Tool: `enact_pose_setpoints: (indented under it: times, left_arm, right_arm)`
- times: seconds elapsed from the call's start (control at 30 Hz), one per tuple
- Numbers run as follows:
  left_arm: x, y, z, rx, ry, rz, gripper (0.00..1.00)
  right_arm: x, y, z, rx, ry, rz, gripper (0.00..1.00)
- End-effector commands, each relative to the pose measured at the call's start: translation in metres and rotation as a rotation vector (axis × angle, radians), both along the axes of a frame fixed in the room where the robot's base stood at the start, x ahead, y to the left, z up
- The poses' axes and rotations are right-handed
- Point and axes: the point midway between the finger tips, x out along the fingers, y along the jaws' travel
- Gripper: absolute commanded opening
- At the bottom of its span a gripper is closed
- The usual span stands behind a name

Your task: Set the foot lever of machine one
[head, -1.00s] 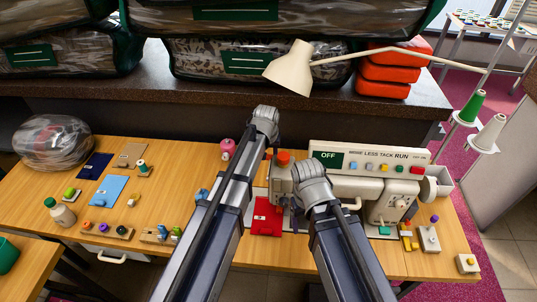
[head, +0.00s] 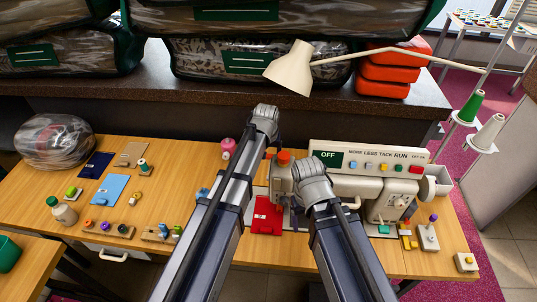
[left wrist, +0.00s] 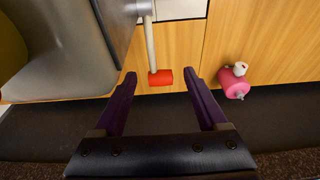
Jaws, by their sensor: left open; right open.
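A white sewing machine (head: 372,186) stands at the right of the wooden table, under a control panel reading OFF. In the left wrist view a lever with a red end (left wrist: 160,77) hangs on a pale rod beside the grey machine body (left wrist: 62,60). My left gripper (left wrist: 162,78) is open, its purple fingers on either side of the red end with gaps to both. In the head view its fingers are hidden behind my left wrist. My right gripper (head: 308,188) is over the machine's left part, its fingertips mostly hidden. A red cloth piece (head: 266,216) lies in front of the machine.
A cream lamp (head: 290,70) reaches over the back. Bagged comforters (head: 255,58) sit on the dark shelf behind. Small items and a blue cloth (head: 109,189) lie on the table's left side.

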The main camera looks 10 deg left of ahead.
Motion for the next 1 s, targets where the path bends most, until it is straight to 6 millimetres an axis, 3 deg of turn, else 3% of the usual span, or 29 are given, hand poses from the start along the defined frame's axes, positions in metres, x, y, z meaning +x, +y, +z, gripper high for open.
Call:
enact_pose_setpoints:
  times: [0.5,0.87,1.0]
  left_arm:
    - [-0.016,0.0,0.065,0.0,0.001,0.0,0.75]
    - [-0.018,0.0,0.069,0.0,0.002,0.0,0.75]
    - [-0.018,0.0,0.073,0.0,0.002,0.0,0.63]
  right_arm:
    - [0.0,0.0,0.065,0.0,0.0,0.002,0.75]
    - [0.0,0.0,0.069,0.0,0.0,0.002,0.75]
    - [0.0,0.0,0.073,0.0,0.0,0.002,0.75]
